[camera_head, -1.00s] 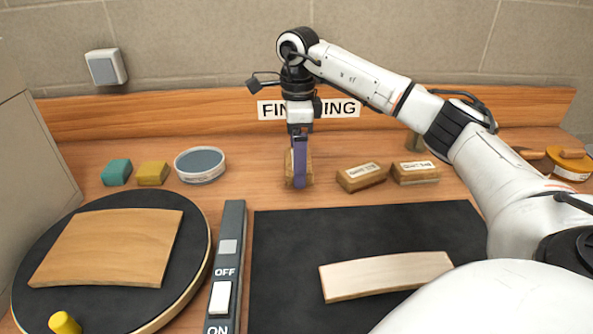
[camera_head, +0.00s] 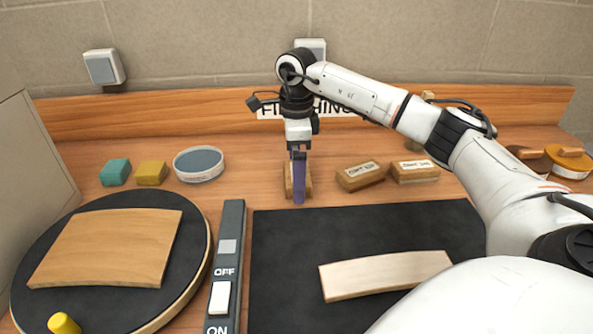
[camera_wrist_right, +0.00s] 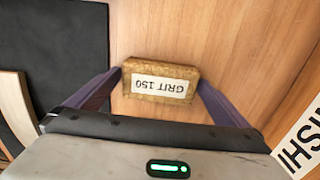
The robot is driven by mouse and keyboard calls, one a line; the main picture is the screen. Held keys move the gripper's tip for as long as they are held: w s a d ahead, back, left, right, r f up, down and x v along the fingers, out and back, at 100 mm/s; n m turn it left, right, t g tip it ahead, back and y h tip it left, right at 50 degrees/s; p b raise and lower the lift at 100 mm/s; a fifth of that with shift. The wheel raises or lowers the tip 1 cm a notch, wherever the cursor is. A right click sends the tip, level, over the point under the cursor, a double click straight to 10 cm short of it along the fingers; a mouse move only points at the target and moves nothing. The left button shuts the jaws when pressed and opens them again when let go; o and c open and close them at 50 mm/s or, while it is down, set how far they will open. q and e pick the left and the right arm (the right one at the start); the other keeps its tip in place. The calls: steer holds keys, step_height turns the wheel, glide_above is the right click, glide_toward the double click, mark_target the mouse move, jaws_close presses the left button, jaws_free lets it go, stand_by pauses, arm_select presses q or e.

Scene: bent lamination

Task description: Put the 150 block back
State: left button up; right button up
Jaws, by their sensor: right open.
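The 150 block (camera_wrist_right: 160,80), a tan block labelled GRIT 150, lies on the wooden bench. In the head view the block (camera_head: 288,180) is partly hidden behind my right gripper's purple finger. My right gripper (camera_wrist_right: 160,79) is open, with one finger on each side of the block. Its fingertips are close to the block's ends; whether they touch it is hard to tell. In the head view my right gripper (camera_head: 299,182) points straight down. My left gripper is not in view.
Two labelled tan blocks (camera_head: 361,176) (camera_head: 415,172) sit to the right. Teal (camera_head: 115,172) and yellow (camera_head: 152,173) blocks and a round tin (camera_head: 199,165) sit left. A dark mat (camera_head: 300,285) with a bent wooden strip (camera_head: 385,275) lies in front, beside a switch bar (camera_head: 227,260).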

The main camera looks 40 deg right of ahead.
step_height(320, 180, up, 12)
steer(key=shift+r, duration=0.15)
stand_by(0.5)
